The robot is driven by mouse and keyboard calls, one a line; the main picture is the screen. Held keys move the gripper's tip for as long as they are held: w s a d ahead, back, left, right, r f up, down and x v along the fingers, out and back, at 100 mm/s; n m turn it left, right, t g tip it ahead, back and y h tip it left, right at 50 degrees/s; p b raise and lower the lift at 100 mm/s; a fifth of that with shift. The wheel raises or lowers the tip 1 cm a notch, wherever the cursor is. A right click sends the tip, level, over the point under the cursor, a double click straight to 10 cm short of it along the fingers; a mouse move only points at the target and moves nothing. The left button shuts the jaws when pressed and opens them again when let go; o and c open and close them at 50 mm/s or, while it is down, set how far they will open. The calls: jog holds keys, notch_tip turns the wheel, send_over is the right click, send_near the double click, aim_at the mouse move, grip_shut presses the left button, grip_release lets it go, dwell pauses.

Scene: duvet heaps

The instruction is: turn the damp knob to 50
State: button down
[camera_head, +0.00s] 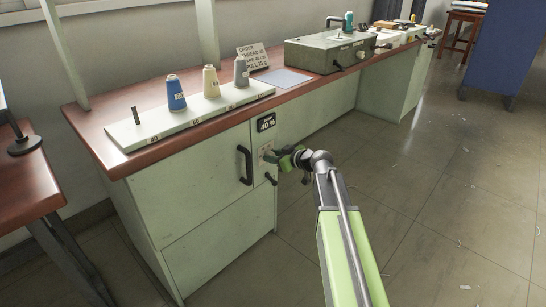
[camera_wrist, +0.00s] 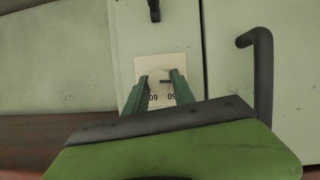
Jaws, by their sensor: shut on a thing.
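The damp knob (camera_wrist: 160,77) is a pale round knob with a short dark mark. It sits on a cream plate (camera_wrist: 144,68) on the green cabinet front. My gripper (camera_wrist: 159,82) has its two green fingers closed on either side of the knob. Small upside-down numbers show between the fingers, and the rest of the scale is hidden. In the head view my gripper (camera_head: 279,156) is at the plate (camera_head: 264,152) and hides the knob. A dark display (camera_head: 266,123) above the plate seems to read 40 %.
A black door handle (camera_head: 244,165) is left of the plate, and a dark lever (camera_head: 271,179) is just below it. The wooden bench top (camera_head: 199,134) above holds a rack (camera_head: 152,128) with thread cones and an ORDER card (camera_head: 253,57).

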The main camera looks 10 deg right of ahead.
jog(key=shift+d+f+m+g+y+b, duration=0.15)
jog(key=shift+m+g+y+b, duration=0.55)
jog(key=shift+m+y, duration=0.8)
jog(key=shift+d+f+m+g+y+b, duration=0.15)
jog(key=shift+m+g+y+b, duration=0.5)
jog(key=shift+m, duration=1.55)
jog(key=shift+r, duration=0.15)
jog(key=shift+w, duration=0.1)
jog(key=c, duration=1.1)
grip_release()
jog(key=shift+o, duration=0.2)
